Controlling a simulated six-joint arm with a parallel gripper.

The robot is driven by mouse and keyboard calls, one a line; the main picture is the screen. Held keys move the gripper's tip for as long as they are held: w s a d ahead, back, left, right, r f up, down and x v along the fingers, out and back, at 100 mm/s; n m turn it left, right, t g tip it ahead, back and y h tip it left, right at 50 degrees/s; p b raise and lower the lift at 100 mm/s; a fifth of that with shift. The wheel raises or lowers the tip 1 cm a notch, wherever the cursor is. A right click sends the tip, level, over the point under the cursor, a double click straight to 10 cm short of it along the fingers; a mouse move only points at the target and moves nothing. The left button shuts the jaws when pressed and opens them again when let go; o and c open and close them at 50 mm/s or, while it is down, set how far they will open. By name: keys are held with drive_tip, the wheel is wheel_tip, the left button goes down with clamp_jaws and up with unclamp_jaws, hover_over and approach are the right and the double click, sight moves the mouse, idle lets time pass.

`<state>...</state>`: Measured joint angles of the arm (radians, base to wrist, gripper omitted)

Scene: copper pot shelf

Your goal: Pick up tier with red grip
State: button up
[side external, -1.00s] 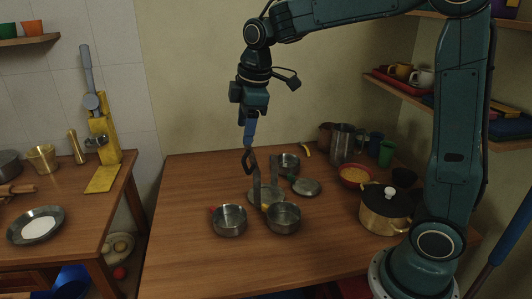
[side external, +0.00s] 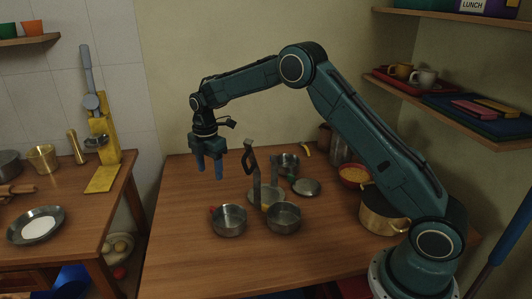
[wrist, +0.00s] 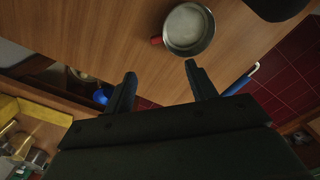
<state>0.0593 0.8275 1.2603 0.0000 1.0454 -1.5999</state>
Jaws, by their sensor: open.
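The tier with the red grip (side external: 229,222) is a round, open metal bowl standing on the table at the front left of the carrier parts. Its small red grip (side external: 212,209) points left. The wrist view shows this tier (wrist: 188,30) at the top, with the red grip on its left side. My gripper (side external: 210,172) is open and empty. It hangs above the table, higher than the tier, with its blue fingers pointing down. In the wrist view the two fingers (wrist: 160,74) are spread apart below the tier, not touching it.
A tier with a yellow grip (side external: 283,219) stands close on the right. The table's left side is clear.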

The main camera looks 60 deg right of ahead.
drive_tip(key=shift+w+f, duration=0.25)
drive_tip(key=shift+f, duration=0.3)
hover_over(214, 208)
drive_tip(key=shift+s+f, duration=0.1)
drive_tip(key=shift+f, duration=4.2)
drive_tip(key=shift+f, duration=0.1)
drive_tip(key=shift+f, duration=2.5)
drive_tip(key=shift+c, duration=0.3)
drive_tip(key=c, duration=1.1)
